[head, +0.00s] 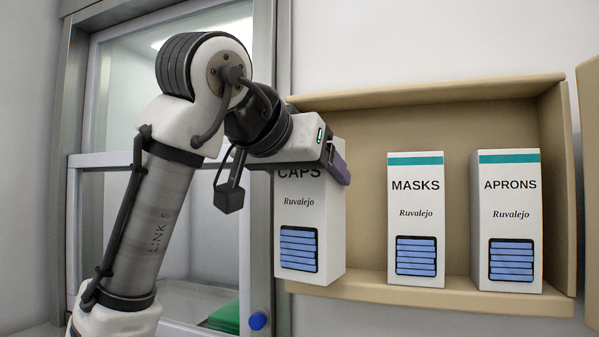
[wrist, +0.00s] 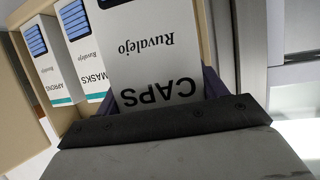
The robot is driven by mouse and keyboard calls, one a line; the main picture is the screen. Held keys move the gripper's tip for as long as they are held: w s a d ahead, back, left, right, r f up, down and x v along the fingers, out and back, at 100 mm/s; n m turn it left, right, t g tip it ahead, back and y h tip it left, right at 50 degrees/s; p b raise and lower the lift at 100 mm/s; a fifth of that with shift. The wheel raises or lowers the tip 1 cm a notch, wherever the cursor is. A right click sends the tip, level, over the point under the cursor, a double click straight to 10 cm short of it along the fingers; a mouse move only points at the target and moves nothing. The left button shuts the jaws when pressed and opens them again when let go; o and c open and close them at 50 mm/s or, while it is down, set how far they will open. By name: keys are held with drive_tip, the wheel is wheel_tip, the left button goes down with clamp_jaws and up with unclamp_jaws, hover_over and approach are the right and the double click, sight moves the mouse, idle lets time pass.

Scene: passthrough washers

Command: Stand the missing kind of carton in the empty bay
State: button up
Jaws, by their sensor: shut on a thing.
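A white CAPS carton (head: 300,225) with a blue panel is upright at the left end of the beige shelf (head: 430,288). My gripper (head: 338,160) is shut on its top part and hides its upper edge. In the wrist view the CAPS carton (wrist: 155,50) sits between the purple fingers of my gripper (wrist: 160,100). The MASKS carton (head: 415,215) and the APRONS carton (head: 507,220), both with teal top bands, stand on the shelf to the right. I cannot tell whether the CAPS carton's base touches the shelf.
A metal-framed glass hatch (head: 170,160) is left of the shelf, behind my arm. A green item (head: 225,317) lies low inside it, and a blue knob (head: 257,320) is on its frame. A gap lies between the CAPS and MASKS cartons.

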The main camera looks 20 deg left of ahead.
drive_tip(key=r+x, duration=0.2)
drive_tip(key=x, duration=0.6)
drive_tip(key=shift+w+p, duration=0.35)
drive_tip(key=shift+w, duration=0.4)
drive_tip(key=shift+d+f, duration=0.15)
drive_tip(key=shift+f, duration=0.05)
drive_tip(key=o, duration=1.2)
drive_tip(key=shift+d, duration=0.15)
